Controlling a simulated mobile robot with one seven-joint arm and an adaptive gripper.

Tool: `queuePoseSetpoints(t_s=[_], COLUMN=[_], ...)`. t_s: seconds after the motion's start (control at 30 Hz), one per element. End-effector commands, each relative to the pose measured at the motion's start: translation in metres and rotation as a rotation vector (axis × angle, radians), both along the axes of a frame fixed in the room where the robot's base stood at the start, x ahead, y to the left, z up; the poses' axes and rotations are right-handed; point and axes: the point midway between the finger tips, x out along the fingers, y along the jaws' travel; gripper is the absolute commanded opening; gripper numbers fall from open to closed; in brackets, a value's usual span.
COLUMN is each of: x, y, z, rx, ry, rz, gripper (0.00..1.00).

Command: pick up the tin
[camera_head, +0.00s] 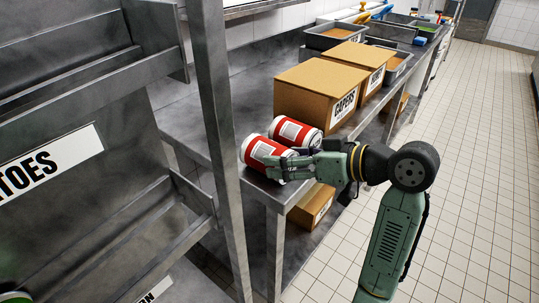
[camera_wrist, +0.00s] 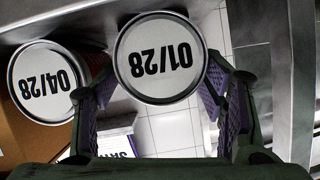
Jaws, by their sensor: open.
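Two red-and-white tins lie on their sides, next to each other, on the steel table. The nearer tin (camera_head: 258,149) has my gripper (camera_head: 286,168) at its aisle-side end. The farther tin (camera_head: 296,132) lies beside it, towards the boxes. In the wrist view, a round tin end marked 01/28 (camera_wrist: 160,58) shows between my open fingers (camera_wrist: 162,85), one on each side. I cannot tell whether the fingers touch it. A second tin end marked 04/28 (camera_wrist: 44,82) is to its left, outside the fingers. Both labels read upside down there.
A cardboard box marked CAPERS (camera_head: 312,92) stands behind the tins on the steel table (camera_head: 190,113), with another box (camera_head: 352,62) beyond. A steel shelf post (camera_head: 218,120) rises left of the tins. The tiled aisle (camera_head: 455,170) at right is clear.

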Motion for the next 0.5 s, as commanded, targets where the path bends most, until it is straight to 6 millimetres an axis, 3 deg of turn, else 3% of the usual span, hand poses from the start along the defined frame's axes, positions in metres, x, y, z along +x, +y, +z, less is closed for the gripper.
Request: queuePoseSetpoints(t_s=[0.23, 0.5], x=[0.017, 0.021], y=[0.030, 0.035], z=[-0.013, -0.016], rx=[0.002, 0.000], ry=[0.001, 0.000], rz=[0.002, 0.000], gripper=[0.65, 0.65])
